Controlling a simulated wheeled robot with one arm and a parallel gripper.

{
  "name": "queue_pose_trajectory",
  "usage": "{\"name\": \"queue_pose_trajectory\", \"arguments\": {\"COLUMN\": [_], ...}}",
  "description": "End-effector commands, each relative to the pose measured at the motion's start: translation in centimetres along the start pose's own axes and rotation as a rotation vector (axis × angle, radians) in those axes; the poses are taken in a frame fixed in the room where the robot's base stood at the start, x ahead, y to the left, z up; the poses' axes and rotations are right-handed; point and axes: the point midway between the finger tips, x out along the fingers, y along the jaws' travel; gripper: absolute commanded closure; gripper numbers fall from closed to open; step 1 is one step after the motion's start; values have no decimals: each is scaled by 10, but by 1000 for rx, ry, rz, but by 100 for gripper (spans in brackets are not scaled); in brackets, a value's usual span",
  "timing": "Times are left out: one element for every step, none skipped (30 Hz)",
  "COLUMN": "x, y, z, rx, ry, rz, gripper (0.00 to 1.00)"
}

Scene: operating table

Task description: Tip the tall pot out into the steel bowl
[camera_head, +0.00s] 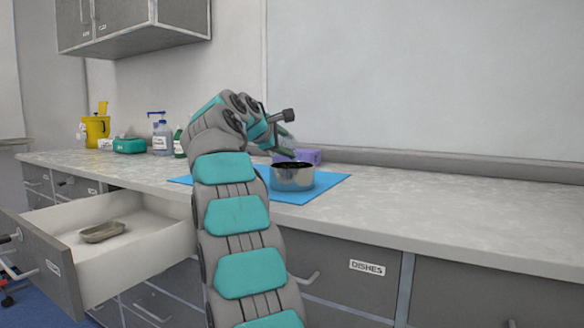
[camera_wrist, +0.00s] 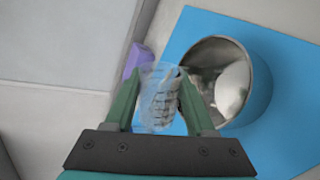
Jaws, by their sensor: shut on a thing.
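The tall pot (camera_wrist: 158,97) is clear and see-through, with grey pieces showing in it. My gripper (camera_wrist: 158,82) is shut on it, one green finger on each side. The steel bowl (camera_wrist: 232,82) lies just right of the pot in the wrist view, and its visible inside is shiny. In the head view the steel bowl (camera_head: 293,180) stands on a blue mat (camera_head: 328,183). My gripper (camera_head: 284,142) is above and slightly behind it there, partly hidden by my arm. The pot is hard to make out in that view, so its tilt is unclear.
A purple box (camera_head: 308,156) stands behind the bowl near the wall. Bottles (camera_head: 160,138), a teal box (camera_head: 130,145) and a yellow container (camera_head: 96,130) stand at the left. An open drawer (camera_head: 150,240) holds a tray (camera_head: 103,232). The counter right of the mat is clear.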

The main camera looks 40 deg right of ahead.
Motion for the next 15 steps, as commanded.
{"name": "queue_pose_trajectory", "arguments": {"x": [0,0,0,0,0,0,0,0,0,0,1,1,1,1,1], "y": [0,0,-1,-1,-1,-1,-1,-1,-1,-1,-2,-2,-2,-2,-2], "z": [0,0,0,0,0,0,-1,-1,-1,-1,-1,-1,-1,-1,-1], "rx": [2,4,6,7,9,10,12,13,15,17,18,20,22,23,25], "ry": [1,2,3,3,4,5,5,6,7,7,8,9,9,10,11], "rz": [0,0,0,0,0,0,0,0,0,0,0,0,0,0,0], "gripper": [100,100,100,100,100,100,100,100,100,100,100,100,100,100,100]}}
